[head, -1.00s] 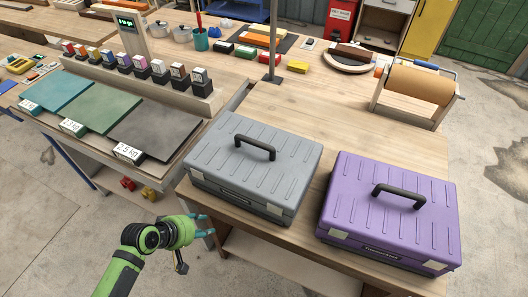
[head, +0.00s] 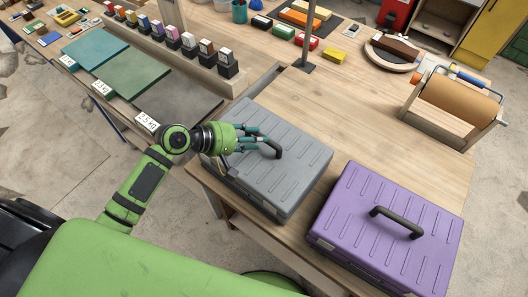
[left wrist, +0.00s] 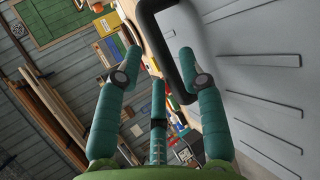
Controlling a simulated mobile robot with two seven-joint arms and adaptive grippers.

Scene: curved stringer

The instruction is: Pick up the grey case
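The grey case (head: 298,165) lies flat on the wooden bench, with its lid and black handle (head: 278,149) facing up. My left gripper (head: 262,140) is over the left part of its lid, with its teal fingers at the handle. In the left wrist view the fingers (left wrist: 158,62) are spread apart. The handle (left wrist: 158,35) shows there by the right fingertip, which hides part of it, and the grey lid (left wrist: 270,50) fills the right side. I cannot tell whether a finger touches the handle. My right gripper is not in view.
A purple case (head: 385,225) stands close to the right of the grey one. A thin metal post (head: 308,40) rises behind it. A paper roll holder (head: 455,105) stands at the back right. Coloured mats (head: 135,80) lie to the left.

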